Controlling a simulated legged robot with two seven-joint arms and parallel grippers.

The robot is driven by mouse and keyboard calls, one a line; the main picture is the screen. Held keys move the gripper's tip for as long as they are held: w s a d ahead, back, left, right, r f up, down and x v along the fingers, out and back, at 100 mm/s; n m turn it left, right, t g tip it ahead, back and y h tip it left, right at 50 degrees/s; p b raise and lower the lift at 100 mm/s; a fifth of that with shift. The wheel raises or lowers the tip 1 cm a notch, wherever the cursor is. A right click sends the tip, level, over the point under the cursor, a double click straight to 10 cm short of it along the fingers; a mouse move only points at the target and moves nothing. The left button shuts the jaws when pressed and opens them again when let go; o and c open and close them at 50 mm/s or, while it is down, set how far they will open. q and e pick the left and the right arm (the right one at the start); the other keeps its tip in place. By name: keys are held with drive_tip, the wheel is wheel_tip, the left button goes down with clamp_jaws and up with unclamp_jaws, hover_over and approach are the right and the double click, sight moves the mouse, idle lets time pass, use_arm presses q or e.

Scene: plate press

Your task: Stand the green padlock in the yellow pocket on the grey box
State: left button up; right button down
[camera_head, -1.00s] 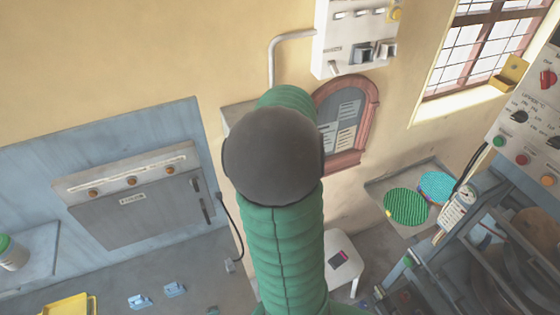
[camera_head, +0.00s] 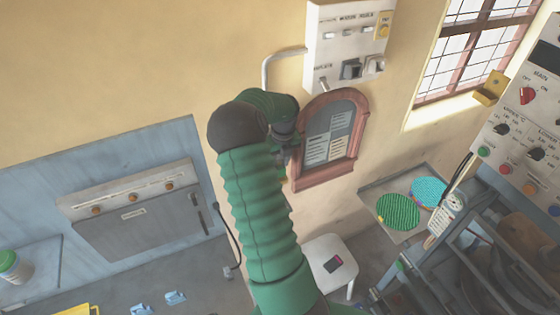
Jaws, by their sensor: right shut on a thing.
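The grey box (camera_head: 322,50) hangs high on the wall, right of centre. A small yellow part (camera_head: 384,24) on the right of its front appears to be the yellow pocket. My right arm rises in green sleeving and bends at the top. My right gripper (camera_head: 284,152) is partly hidden behind this bend, below and left of the grey box, in front of the arched board's left edge. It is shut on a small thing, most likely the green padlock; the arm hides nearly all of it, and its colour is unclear. My left gripper is not in view.
A red-framed arched board (camera_head: 331,140) is on the wall beside the gripper, with a pipe (camera_head: 268,70) above. A white stool (camera_head: 325,255) stands below. Small blue pieces (camera_head: 175,297) lie on the bench. Another yellow holder (camera_head: 491,88) is by the window.

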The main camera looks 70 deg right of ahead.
sight(279, 165)
drive_tip(key=shift+w+f, duration=0.2)
drive_tip(key=shift+f, duration=0.7)
drive_tip(key=shift+w+f, duration=0.1)
drive_tip(key=shift+s+d+f, duration=0.15)
drive_tip(key=shift+s+f, duration=0.05)
drive_tip(key=shift+f, duration=0.4)
drive_tip(key=c, duration=1)
unclamp_jaws()
drive_tip(key=shift+w, duration=0.1)
drive_tip(key=shift+c, duration=0.2)
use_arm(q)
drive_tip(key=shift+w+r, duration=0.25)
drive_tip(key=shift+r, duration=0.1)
